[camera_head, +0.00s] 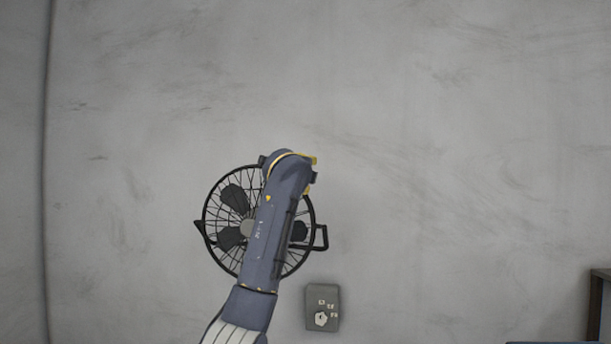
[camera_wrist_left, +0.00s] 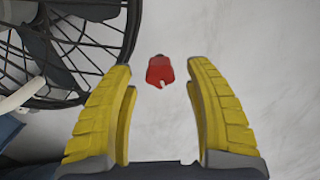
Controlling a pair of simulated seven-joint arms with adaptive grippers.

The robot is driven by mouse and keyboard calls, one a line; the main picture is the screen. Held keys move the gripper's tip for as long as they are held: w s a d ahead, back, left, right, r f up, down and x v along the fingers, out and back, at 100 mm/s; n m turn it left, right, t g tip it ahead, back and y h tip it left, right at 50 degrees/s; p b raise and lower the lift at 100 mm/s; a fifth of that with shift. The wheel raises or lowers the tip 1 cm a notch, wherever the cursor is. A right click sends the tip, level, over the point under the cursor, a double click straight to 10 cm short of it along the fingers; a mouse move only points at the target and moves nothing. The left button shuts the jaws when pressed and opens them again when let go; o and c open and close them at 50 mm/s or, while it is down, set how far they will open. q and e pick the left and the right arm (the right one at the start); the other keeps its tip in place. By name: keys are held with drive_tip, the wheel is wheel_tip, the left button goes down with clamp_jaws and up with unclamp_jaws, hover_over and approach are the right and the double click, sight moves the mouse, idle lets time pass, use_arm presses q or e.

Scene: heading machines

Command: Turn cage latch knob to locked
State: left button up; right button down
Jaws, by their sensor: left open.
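A red knob (camera_wrist_left: 160,71) with a small dark tip at its far end shows in the left wrist view, just beyond the black wire cage (camera_wrist_left: 118,62) of a fan. My left gripper (camera_wrist_left: 161,78) is open, its yellow fingers on either side of the knob in the picture, with a gap on both sides. I cannot tell how far the knob is in depth. In the head view, the fan cage (camera_head: 213,245) is partly covered by my left arm. My left gripper (camera_head: 313,175) is at its upper right edge, and the red knob is hidden there. My right gripper is not in view.
A grey control box (camera_head: 313,292) with a pale dial (camera_head: 321,318) and small labels is below the fan in the head view. A handle-like bracket (camera_head: 323,237) sticks out at the cage's right. A dark piece of furniture (camera_head: 598,300) is at the lower right. The grey surface around is bare.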

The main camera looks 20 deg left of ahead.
use_arm(q)
drive_tip(key=shift+w, duration=0.35)
clamp_jaws()
idle(0.4)
